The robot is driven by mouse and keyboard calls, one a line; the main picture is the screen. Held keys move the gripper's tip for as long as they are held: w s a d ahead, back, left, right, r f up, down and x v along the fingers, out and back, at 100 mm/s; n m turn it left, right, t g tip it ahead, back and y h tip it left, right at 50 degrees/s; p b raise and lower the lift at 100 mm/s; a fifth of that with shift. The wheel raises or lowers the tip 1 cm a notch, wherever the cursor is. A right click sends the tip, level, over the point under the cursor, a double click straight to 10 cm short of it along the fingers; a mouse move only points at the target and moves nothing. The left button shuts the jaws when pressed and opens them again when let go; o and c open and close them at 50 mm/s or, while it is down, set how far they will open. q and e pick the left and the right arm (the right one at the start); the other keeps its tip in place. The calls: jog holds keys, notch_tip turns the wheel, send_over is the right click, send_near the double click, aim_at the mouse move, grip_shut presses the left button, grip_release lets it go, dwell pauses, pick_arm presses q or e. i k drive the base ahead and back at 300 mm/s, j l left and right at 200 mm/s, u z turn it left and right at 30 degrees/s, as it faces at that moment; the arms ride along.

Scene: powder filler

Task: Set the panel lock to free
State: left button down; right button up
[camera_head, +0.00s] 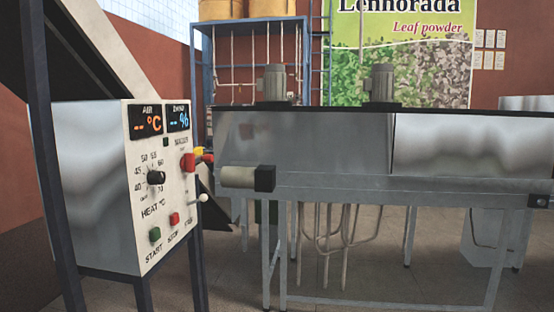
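The control panel (167,215) is the white front of a metal box at the left. A short lever with a white ball end (202,198) sticks out at its right edge. A small label, too blurred to read surely, is below the lever. No part is clearly marked as the panel lock, and I cannot tell the lever's setting. A red knob (188,162) sits at the upper right of the panel. A black dial (156,177) with a number scale is left of it. Neither of my grippers is in view.
The panel also has a green START button (155,234), a red STOP button (174,218) and two lit displays (147,120). A yellow and red button (206,156) juts out at the right edge. Dark frame posts (52,190) flank the box. A long metal machine (330,150) stands behind, right.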

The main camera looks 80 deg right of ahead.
aim_at(209, 158)
jog(key=z, duration=2)
jog(key=i+u, duration=0.15)
jog(key=i, duration=0.75)
jog(key=l, duration=0.1)
